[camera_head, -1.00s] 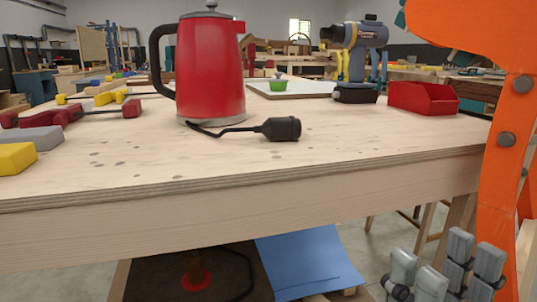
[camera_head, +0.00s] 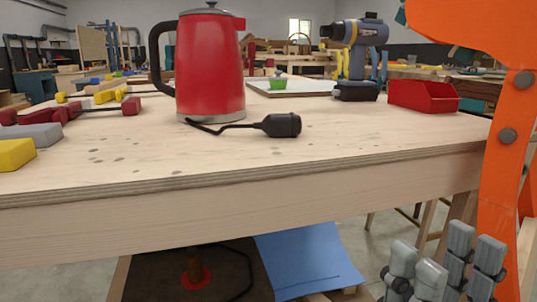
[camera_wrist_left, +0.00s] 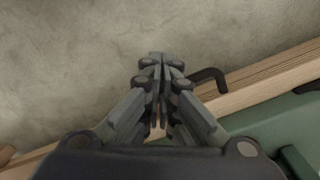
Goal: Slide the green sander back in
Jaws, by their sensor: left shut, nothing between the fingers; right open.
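A large green body (camera_wrist_left: 275,132) shows at the lower right of the left wrist view, beside a wooden edge; whether it is the sander I cannot tell. No sander is clearly seen in the head view. My left gripper (camera_wrist_left: 158,62) is shut and empty, its fingers together, above the pale floor and near the wooden edge. It is out of the head view. My right gripper (camera_head: 446,256) is at the bottom right of the head view, open and empty, below the level of the tabletop.
The workbench (camera_head: 130,165) holds a red kettle (camera_head: 210,70), a black plug (camera_head: 281,125), a drill (camera_head: 357,50), a red bin (camera_head: 424,97) and a yellow block (camera_head: 15,154). A blue sheet (camera_head: 305,260) lies below. A dark hook (camera_wrist_left: 210,77) is beside my left fingers.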

